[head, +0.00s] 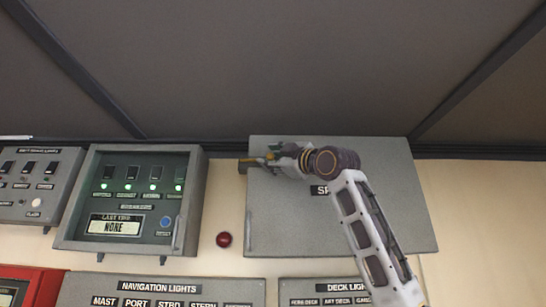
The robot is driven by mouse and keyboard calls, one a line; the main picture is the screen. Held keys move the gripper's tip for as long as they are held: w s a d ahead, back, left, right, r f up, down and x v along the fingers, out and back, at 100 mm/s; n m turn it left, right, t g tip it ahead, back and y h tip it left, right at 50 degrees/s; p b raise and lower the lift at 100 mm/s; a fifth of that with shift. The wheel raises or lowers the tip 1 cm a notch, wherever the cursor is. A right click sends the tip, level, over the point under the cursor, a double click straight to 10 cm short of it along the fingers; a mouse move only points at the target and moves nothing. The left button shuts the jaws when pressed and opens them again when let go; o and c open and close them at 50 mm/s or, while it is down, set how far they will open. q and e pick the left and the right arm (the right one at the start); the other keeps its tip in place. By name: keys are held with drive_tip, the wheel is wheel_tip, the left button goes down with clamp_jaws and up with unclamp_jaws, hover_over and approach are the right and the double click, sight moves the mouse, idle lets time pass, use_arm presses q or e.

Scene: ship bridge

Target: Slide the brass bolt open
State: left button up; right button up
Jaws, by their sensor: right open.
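A grey cabinet (385,215) with a partly hidden black label starting "SP" is on the wall, its door shut. My right gripper (256,162) is at the cabinet's upper left edge, its fingers pointing left. It is open. Small brass-coloured parts show at the fingers, where the brass bolt (246,160) appears to be. The gripper and its wrist hide most of that spot, so I cannot tell how far the bolt is slid or whether the fingers touch it. My left gripper is not in view.
Below are the navigation lights panel (160,289) and the deck lights panel (345,287). Dark ceiling panels (270,70) are above.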

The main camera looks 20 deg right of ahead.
clamp_jaws()
idle(0.3)
